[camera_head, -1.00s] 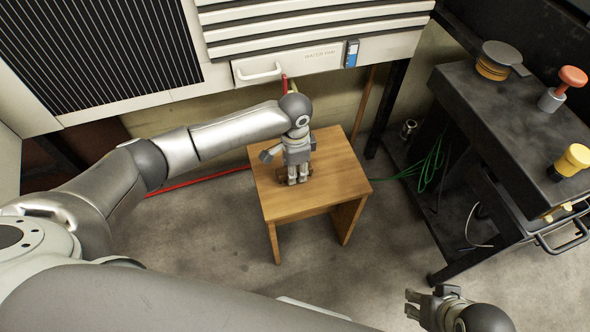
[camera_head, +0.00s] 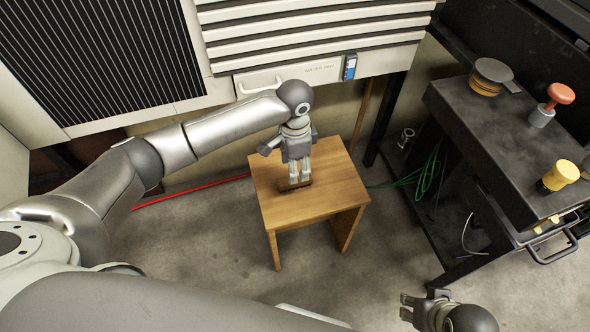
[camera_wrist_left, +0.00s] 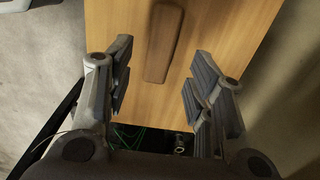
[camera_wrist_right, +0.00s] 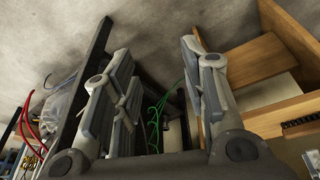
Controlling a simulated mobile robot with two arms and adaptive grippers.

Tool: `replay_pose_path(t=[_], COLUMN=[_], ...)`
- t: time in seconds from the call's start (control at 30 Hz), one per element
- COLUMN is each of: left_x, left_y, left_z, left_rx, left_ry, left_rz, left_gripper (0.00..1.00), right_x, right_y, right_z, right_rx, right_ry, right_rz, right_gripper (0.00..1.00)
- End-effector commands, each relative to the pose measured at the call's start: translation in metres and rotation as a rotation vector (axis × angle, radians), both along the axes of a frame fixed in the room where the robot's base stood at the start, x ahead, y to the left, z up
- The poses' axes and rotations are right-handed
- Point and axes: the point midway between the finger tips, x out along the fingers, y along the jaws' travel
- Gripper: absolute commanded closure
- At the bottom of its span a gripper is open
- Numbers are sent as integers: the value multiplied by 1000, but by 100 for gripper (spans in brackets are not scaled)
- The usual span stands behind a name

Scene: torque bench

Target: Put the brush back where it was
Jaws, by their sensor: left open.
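The brush shows as a long brown wooden body (camera_wrist_left: 165,42) lying flat on the wooden stool (camera_wrist_left: 225,30) in the left wrist view. In the head view it is a small brown strip (camera_head: 294,187) on the stool top (camera_head: 320,200), partly hidden by my left gripper. My left gripper (camera_head: 299,177) is open and points down above the brush. In the left wrist view its fingers (camera_wrist_left: 160,82) stand apart on either side of the brush's line, with nothing between them. My right gripper (camera_head: 408,309) is open and empty at the lower right, away from the stool; its fingers (camera_wrist_right: 160,62) are spread.
A white cabinet with a water tray drawer (camera_head: 300,78) stands behind the stool. A dark bench (camera_head: 480,130) with a red-knobbed tool (camera_head: 559,94) and a yellow-knobbed one (camera_head: 562,174) is at right. Red (camera_head: 190,190) and green (camera_head: 428,172) cables lie on the floor.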

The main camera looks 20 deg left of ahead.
Motion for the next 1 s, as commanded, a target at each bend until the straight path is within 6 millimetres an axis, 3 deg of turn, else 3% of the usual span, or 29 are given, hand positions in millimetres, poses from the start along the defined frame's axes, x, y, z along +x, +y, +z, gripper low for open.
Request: replay_pose_path(t=[0.1, 0.4, 0.83, 1.0], left_x=[1, 1, 0, -16], left_y=[0, 0, 0, -16], left_z=[20, 46, 48, 35], left_rx=[-2, 0, -1, -35], left_ry=[-3, -1, -1, -5], left_rz=[1, 1, 0, -10], left_gripper=[51, 51, 51, 51], right_x=[4, 8, 8, 8], right_y=[1, 2, 2, 2], right_z=[-17, -48, -52, -52], right_rx=[0, -1, -2, -2], right_ry=[11, 23, 26, 26], right_rz=[1, 4, 4, 4], right_gripper=[60, 60, 60, 60])
